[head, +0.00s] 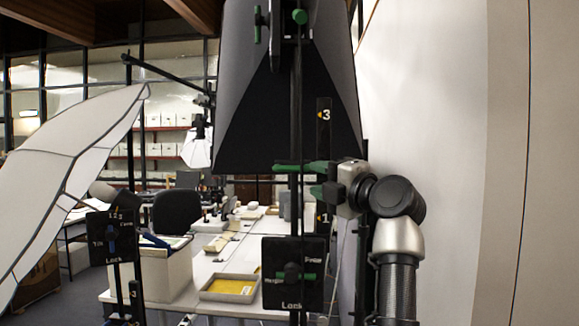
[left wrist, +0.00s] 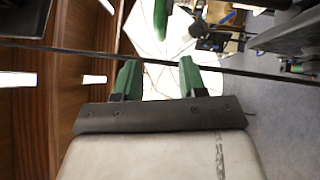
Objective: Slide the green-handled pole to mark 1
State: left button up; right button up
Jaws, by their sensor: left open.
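The green-handled pole is a thin black upright rod (head: 297,120) in the head view. Its green handle (head: 287,168) sticks out sideways, at a height between mark 3 (head: 325,115) and mark 1 (head: 322,218) on the black scale. My left gripper (head: 314,180) is open, with its green fingers close to the handle at its right. A green bar (left wrist: 160,18), apparently the handle, lies just beyond the fingertips. I cannot tell whether they touch. My right gripper is not in view.
A black lock panel (head: 292,300) with a green knob sits low on the stand. A large dark softbox (head: 290,125) hangs behind the pole. Another stand with a blue-knobbed panel (head: 112,238) and a white reflector (head: 60,180) are at left. A white table (head: 185,295) holds boxes and trays.

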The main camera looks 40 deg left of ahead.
aim_at(291, 168)
pick_arm(q)
jog(key=p+x, duration=0.4)
jog(key=x, duration=0.5)
jog(key=shift+r, duration=0.1)
jog(key=shift+w+a, duration=0.2)
jog(key=shift+a, duration=0.25)
grip_shut()
